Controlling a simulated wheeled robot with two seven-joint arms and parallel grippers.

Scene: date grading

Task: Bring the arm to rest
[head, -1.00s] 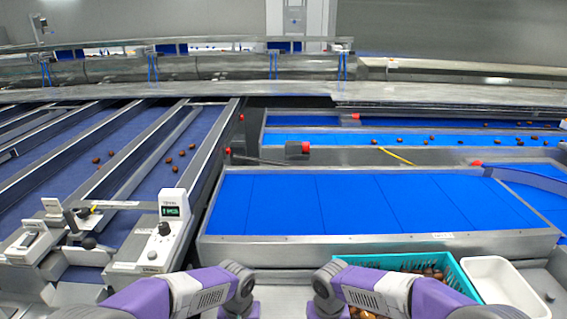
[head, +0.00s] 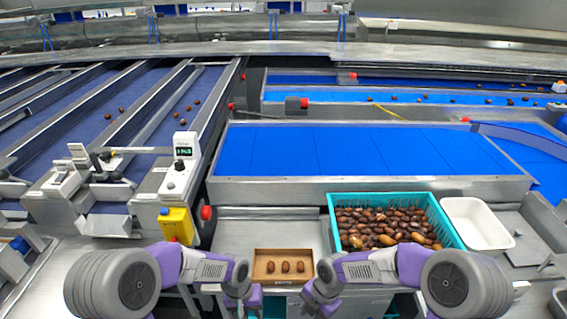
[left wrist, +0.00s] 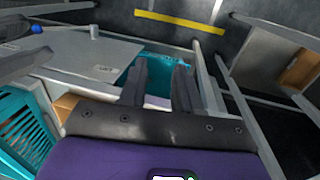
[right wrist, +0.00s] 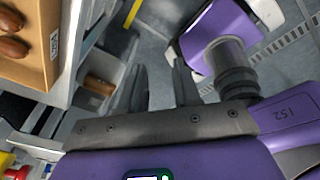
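My left arm (head: 187,267) and my right arm (head: 370,270) are bent at the bottom of the head view, roughly mirrored, one on each side of a small tan tray. My left gripper (left wrist: 158,88) shows two dark fingers apart with nothing between them in the left wrist view. My right gripper (right wrist: 160,88) also has its fingers apart and empty in the right wrist view, over floor and my own purple body. Neither gripper's fingertips show clearly in the head view.
The tan tray (head: 261,276) holds three dates. A teal crate (head: 334,222) full of dates and an empty white bin (head: 476,223) stand to the right. A scale display (head: 184,151) and a yellow box (head: 177,225) stand left. A blue belt (head: 360,152) lies behind.

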